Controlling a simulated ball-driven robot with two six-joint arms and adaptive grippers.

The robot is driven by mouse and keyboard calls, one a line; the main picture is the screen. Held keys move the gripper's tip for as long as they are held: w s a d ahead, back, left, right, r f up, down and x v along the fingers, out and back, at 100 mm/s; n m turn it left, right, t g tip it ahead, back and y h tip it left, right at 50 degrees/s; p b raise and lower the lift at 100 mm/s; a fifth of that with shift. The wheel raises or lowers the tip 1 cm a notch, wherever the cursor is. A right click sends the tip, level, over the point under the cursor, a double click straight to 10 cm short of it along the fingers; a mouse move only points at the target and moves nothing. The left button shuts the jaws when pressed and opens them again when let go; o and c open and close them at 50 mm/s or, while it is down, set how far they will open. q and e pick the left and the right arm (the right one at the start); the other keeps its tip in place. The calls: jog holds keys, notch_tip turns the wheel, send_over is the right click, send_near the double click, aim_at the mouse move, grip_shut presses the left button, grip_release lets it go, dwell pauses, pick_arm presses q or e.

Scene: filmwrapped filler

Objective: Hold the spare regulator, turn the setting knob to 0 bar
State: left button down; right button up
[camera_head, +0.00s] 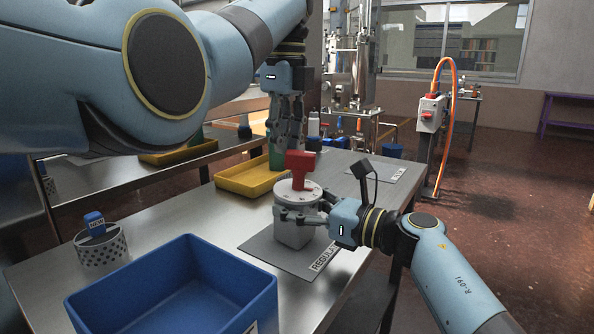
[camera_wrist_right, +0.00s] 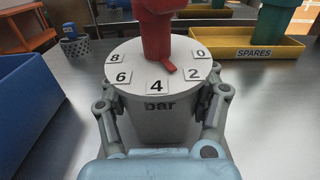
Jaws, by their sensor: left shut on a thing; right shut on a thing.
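The spare regulator, a grey canister with a round white top (camera_head: 297,194), stands upright on a dark mat (camera_head: 262,243). Its dial (camera_wrist_right: 122,57) is marked in bar with 8, 6, 4, 2 and 0. The red setting knob (camera_head: 300,167) stands on top; in the wrist view its pointer (camera_wrist_right: 170,69) lies between 4 and 2. My right gripper (camera_head: 302,217) is shut around the canister, a finger on each side. My left gripper (camera_head: 289,143) points down at the knob's top and looks shut on it; the exact contact is hard to see.
A yellow SPARES tray (camera_head: 245,180) holds a green object (camera_wrist_right: 277,17) behind the regulator. A blue bin (camera_head: 170,290) and a perforated cup (camera_head: 101,250) with a blue item stand at the left. Bare steel table lies between.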

pick_arm(q)
jog(key=shift+s+f, duration=0.2)
jog(key=shift+s, duration=0.4)
pick_arm(e)
jog(key=shift+w, duration=0.1)
pick_arm(q)
jog(key=shift+a, duration=0.1)
jog(key=shift+w+a, duration=0.15)
jog(key=shift+a, duration=0.1)
jog(key=shift+w+r, duration=0.1)
notch_tip(320, 180, up, 7)
jog(key=w+d+g+h, duration=0.1)
jog(key=w+h, duration=0.1)
jog(key=shift+a+f, duration=0.2)
jog(key=shift+f, duration=3.05)
jog(key=shift+s+d, duration=0.4)
